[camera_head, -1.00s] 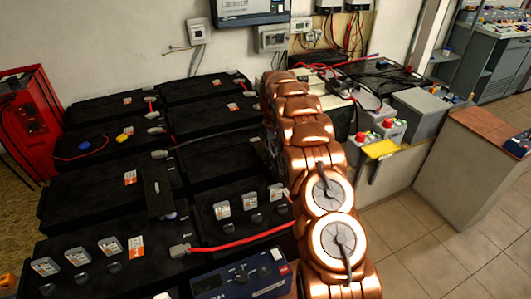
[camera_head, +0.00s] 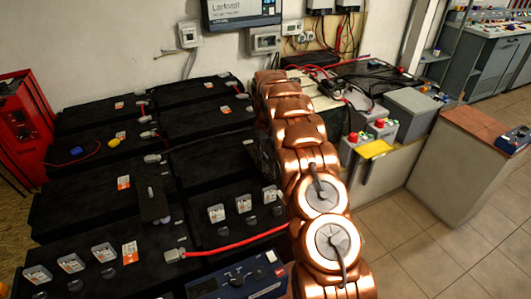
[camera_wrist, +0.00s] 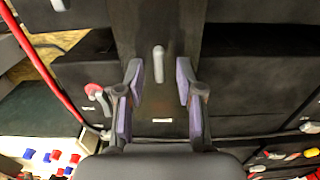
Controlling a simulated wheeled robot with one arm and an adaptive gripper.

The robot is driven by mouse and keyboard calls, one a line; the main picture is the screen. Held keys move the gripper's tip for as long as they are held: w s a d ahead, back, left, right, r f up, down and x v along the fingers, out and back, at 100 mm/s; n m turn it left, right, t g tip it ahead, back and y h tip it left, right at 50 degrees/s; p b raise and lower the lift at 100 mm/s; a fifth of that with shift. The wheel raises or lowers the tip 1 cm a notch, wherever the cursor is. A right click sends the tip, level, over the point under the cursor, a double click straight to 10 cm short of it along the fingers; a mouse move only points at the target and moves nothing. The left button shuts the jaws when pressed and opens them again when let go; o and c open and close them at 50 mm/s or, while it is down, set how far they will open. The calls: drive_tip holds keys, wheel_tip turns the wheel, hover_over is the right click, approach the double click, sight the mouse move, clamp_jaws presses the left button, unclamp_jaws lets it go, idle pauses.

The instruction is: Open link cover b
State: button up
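In the wrist view, a long dark panel (camera_wrist: 175,30), apparently a link cover, runs down the middle between black battery cases. It has a grey upright handle (camera_wrist: 158,62) and a small white label (camera_wrist: 162,120), too small to read. My gripper (camera_wrist: 160,82) is open and empty. Its purple-padded fingers stand either side of the handle's line, with the handle apart from both. In the head view, a dark narrow cover (camera_head: 152,206) lies across the left batteries. I cannot tell which cover is b. My gripper is mostly hidden behind my copper arm there.
Black batteries (camera_head: 90,205) fill the left, with grey terminals and a red cable (camera_head: 237,243) near the front. A blue meter (camera_head: 238,282) stands in front. A red cabinet (camera_head: 22,130) is far left. Tiled floor (camera_head: 430,235) is clear.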

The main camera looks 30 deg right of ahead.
sight(265, 154)
wheel_tip(265, 154, up, 11)
idle(0.4)
idle(0.4)
